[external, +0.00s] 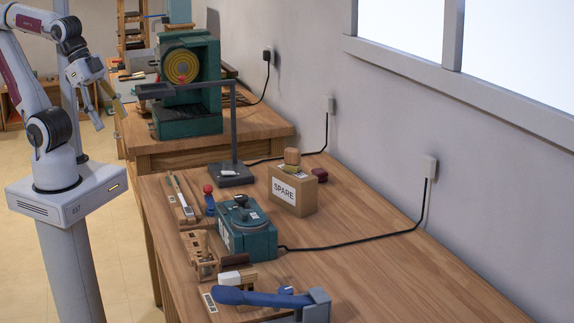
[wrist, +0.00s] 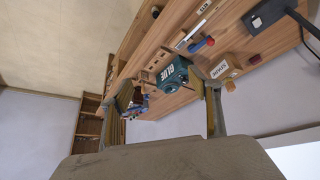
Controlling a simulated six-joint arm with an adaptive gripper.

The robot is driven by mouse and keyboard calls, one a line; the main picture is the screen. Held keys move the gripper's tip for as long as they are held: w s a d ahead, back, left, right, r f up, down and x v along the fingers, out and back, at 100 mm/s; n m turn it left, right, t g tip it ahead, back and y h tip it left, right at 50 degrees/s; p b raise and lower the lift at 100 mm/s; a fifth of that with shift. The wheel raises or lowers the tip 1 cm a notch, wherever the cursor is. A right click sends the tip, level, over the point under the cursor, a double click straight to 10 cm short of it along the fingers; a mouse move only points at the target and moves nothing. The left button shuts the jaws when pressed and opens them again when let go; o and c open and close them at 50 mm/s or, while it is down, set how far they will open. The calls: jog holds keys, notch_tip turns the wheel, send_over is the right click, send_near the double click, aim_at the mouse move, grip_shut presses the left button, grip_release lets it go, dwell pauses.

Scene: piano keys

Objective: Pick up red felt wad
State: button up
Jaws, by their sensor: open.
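A small dark red wad (external: 320,174), which looks like the felt, lies on the near bench just behind and right of the cardboard SPARE box (external: 292,194). It also shows small in the wrist view (wrist: 255,59), beside that box. My gripper (external: 110,117) is at the upper left, left of the benches and well away from the wad. In the wrist view my gripper's (wrist: 167,95) two fingers are spread wide, with nothing held between them.
A teal GLUE machine (external: 246,228) stands left of the box. A dark lamp-like stand (external: 235,172), a blue bottle with a red cap (external: 209,198) and a blue lever tool (external: 262,297) are on the bench. A black cable crosses it. The bench's right side is largely clear.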

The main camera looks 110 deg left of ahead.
jog(key=w+a+r+n+t+y, duration=0.1)
jog(key=w+a, duration=0.5)
jog(key=w, duration=0.3)
jog(key=w+a+r+n+t+y, duration=0.15)
jog(key=w+a, duration=0.35)
jog(key=w, duration=0.5)
jog(key=n+t+y, duration=0.2)
jog(key=n+y, duration=0.1)
jog(key=y, duration=0.1)
send_over(315, 171)
jog(key=s+d, duration=0.3)
jog(key=d, duration=0.3)
notch_tip(315, 171, down, 20)
jog(key=shift+n, duration=0.45)
jog(key=a+f, duration=0.1)
jog(key=f, duration=0.1)
jog(key=s+a+f, duration=0.1)
jog(key=f, duration=0.5)
jog(key=shift+s+a+f, duration=0.15)
jog(key=shift+s+a, duration=0.1)
jog(key=shift+a, duration=0.15)
jog(key=shift+w, duration=0.1)
jog(key=shift+x, duration=1.15)
jog(key=shift+a, duration=0.1)
